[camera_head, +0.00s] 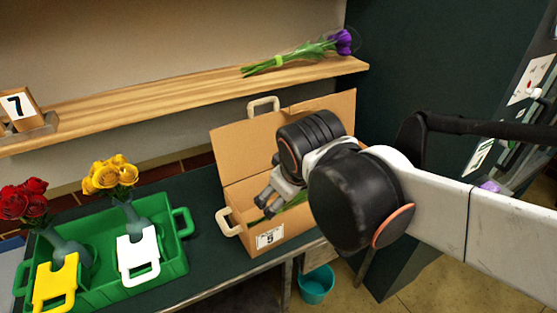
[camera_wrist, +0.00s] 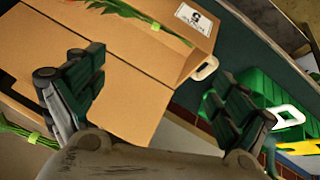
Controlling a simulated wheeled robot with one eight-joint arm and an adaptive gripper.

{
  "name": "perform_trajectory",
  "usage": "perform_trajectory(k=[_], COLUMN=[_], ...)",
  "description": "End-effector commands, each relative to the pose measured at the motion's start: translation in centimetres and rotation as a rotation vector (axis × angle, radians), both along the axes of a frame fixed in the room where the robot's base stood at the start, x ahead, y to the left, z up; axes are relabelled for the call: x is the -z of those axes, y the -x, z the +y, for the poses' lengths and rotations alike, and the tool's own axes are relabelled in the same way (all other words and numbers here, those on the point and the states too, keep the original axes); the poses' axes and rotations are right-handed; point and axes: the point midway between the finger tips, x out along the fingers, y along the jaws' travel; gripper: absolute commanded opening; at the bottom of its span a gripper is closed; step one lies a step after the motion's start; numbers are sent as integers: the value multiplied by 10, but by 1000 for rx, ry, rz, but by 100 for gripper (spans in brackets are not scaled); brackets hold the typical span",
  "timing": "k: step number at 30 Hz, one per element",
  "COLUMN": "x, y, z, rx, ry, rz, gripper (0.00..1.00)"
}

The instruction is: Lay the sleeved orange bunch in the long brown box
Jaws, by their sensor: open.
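The long brown box (camera_head: 245,148) stands open on the dark table, with a label marked 5 on its front and white handles. It also fills the upper left of the wrist view (camera_wrist: 150,100). Inside it lie green stems (camera_head: 292,202); the wrist view shows the same stems (camera_wrist: 125,9) with a bright band and a trace of orange at the top edge. I take this as the orange bunch; its sleeve and most of its blooms are hidden or out of frame. My gripper (camera_head: 268,205) is over the box, open, with nothing between its fingers (camera_wrist: 158,85).
A purple bunch (camera_head: 305,52) lies on the wooden shelf (camera_head: 170,95) behind. A teal bucket (camera_head: 316,286) stands on the floor.

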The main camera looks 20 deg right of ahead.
Motion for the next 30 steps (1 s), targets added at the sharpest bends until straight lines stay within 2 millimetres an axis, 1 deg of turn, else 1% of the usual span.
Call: perform_trajectory(k=[1, 3, 6, 9, 14, 30], x=[-1, -3, -6, -7, -8, -8], y=[11, 20, 30, 35, 38, 38], z=[4, 11, 18, 22, 25, 25], rx=[45, 102, 168, 210, 233, 231], ry=[-57, -135, -222, -278, -308, -306], rz=[-27, -60, -96, -118, -129, -128], gripper=[93, 93, 93, 93, 93, 93])
